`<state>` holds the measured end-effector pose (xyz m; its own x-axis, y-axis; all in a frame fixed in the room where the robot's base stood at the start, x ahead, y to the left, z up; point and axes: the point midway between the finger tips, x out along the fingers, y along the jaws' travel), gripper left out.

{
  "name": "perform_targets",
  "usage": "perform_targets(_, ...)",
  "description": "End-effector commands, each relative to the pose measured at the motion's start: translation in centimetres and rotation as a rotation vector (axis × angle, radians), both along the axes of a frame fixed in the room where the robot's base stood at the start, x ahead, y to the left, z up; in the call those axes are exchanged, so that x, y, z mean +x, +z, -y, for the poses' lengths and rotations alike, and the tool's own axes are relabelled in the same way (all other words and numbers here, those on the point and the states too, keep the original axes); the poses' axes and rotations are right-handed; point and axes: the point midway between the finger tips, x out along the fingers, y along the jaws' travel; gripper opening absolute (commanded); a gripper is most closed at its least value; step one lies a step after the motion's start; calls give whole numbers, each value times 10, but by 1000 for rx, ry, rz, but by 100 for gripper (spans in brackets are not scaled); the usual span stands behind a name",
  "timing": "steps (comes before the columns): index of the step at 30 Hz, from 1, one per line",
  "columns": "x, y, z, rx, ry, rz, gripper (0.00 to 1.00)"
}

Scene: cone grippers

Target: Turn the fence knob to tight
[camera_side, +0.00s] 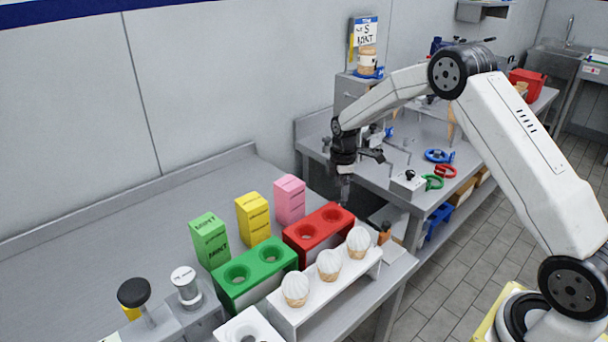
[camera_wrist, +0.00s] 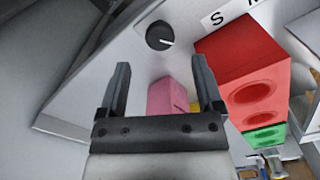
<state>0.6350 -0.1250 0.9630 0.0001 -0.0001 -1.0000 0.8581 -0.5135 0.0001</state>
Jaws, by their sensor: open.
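A round black knob (camera_wrist: 158,35) with a short white pointer line sits on a pale surface in the wrist view, beyond my fingertips. Its pointer is toward the right of the picture. It looks like the fence knob, but no tight mark can be read beside it. My gripper (camera_wrist: 160,70) is open and empty, with its two fingers spread below the knob in the picture and apart from it. In the side view my gripper (camera_side: 345,192) points down behind the red block, over the bench end. I cannot make out the knob there.
A red two-hole block (camera_side: 319,231) stands close to my gripper, with a green block (camera_side: 254,276) in front. Pink (camera_side: 289,200), yellow (camera_side: 253,219) and green (camera_side: 210,240) cartons stand behind them. A white rack (camera_side: 345,281) holds scooped cones. A second bench (camera_side: 470,150) is at right.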

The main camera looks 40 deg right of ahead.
Motion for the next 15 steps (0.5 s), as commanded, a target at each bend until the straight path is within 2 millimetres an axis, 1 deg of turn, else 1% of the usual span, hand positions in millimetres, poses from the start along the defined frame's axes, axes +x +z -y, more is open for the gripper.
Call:
perform_targets(1, -1, -8, 0, 1, 0, -3, 85)
perform_targets(9, 0, -39, 0, 1, -1, -1, 85)
perform_targets(15, 0, -51, 0, 0, -1, 2, 85)
